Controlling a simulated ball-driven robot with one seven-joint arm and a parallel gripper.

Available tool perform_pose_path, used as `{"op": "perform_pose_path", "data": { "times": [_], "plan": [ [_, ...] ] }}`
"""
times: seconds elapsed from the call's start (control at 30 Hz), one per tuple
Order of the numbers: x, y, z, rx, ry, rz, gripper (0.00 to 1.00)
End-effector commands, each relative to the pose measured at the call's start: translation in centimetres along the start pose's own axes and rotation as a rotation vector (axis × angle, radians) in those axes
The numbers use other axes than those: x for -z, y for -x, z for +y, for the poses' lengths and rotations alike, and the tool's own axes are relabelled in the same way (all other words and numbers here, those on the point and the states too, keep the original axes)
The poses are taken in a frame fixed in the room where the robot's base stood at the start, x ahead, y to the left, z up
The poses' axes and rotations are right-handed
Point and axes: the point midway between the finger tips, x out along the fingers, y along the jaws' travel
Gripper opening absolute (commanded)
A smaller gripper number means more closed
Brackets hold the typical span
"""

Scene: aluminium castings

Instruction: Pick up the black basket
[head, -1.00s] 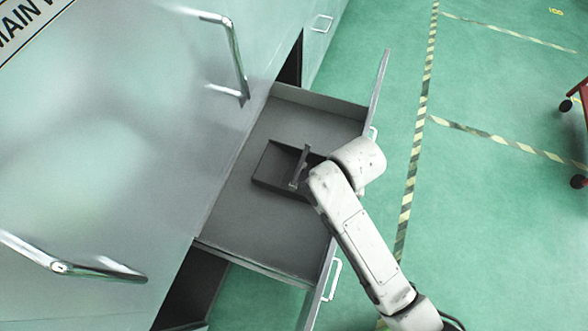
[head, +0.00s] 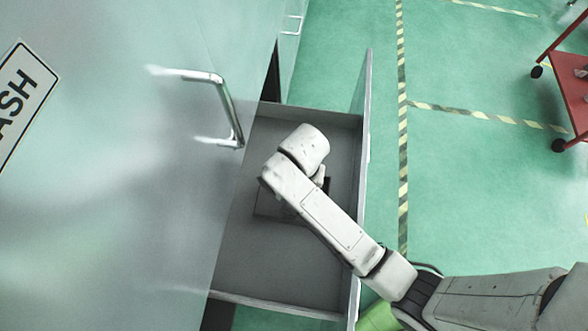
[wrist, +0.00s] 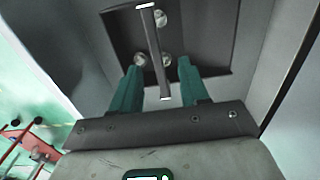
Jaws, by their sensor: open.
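The black basket (wrist: 207,45) fills the top of the wrist view, with its bar handle (wrist: 153,35) running lengthwise across it. Some shiny round metal pieces (wrist: 160,18) lie inside it. My gripper (wrist: 160,68) is open, with one green finger on each side of the handle's near end. I cannot tell whether either finger touches it. In the head view the basket (head: 266,206) sits in the open drawer, mostly hidden under my arm.
The grey drawer (head: 270,270) is pulled out of the cabinet (head: 130,220), and its walls rise around the basket. A cabinet handle (head: 228,110) juts out to the left. A red cart (head: 568,80) stands on the green floor far to the right.

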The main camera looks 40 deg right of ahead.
Motion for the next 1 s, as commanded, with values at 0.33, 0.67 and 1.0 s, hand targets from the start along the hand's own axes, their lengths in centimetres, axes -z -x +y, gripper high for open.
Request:
{"op": "perform_pose_path", "data": {
  "times": [0.33, 0.67, 1.0],
  "plan": [
    [0.1, -3.4, 0.1, -0.001, -0.001, 0.0, 0.45],
    [0.9, -7.7, 0.6, -0.002, 0.001, -0.001, 0.45],
    [0.9, -8.3, 0.6, 0.0, 0.0, 0.0, 0.45]
  ]
}}
